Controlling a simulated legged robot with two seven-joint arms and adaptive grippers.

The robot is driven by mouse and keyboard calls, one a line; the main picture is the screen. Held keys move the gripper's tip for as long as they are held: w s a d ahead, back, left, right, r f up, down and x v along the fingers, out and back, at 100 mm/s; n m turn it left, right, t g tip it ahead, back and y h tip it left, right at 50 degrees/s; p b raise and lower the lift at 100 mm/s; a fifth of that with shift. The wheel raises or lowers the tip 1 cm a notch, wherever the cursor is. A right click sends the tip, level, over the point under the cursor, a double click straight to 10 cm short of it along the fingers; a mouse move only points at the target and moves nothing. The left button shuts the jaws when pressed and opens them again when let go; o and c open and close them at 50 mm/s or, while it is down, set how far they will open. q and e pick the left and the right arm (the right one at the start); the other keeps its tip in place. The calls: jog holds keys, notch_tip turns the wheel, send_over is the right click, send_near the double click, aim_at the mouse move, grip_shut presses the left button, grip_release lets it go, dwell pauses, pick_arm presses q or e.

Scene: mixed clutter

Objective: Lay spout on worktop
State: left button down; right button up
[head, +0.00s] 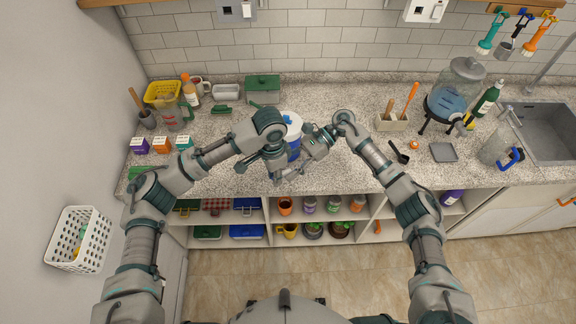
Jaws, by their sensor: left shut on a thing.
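A blue container with a white top (292,121) stands upright near the middle of the worktop (235,160), partly hidden behind my arms. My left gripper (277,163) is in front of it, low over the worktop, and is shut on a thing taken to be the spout. That thing is mostly hidden by the grippers, and I cannot make out its shape.
Small cartons (161,144), a yellow basket (163,92) and a green box (262,88) stand on the left. A utensil holder (391,123), a glass dispenser (458,88), a grey square (443,152) and a sink (549,132) are on the right.

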pick_arm(q)
jog(key=shift+d, duration=0.1)
pick_arm(e)
grip_shut()
pick_arm(q)
jog(key=c, duration=1)
grip_release()
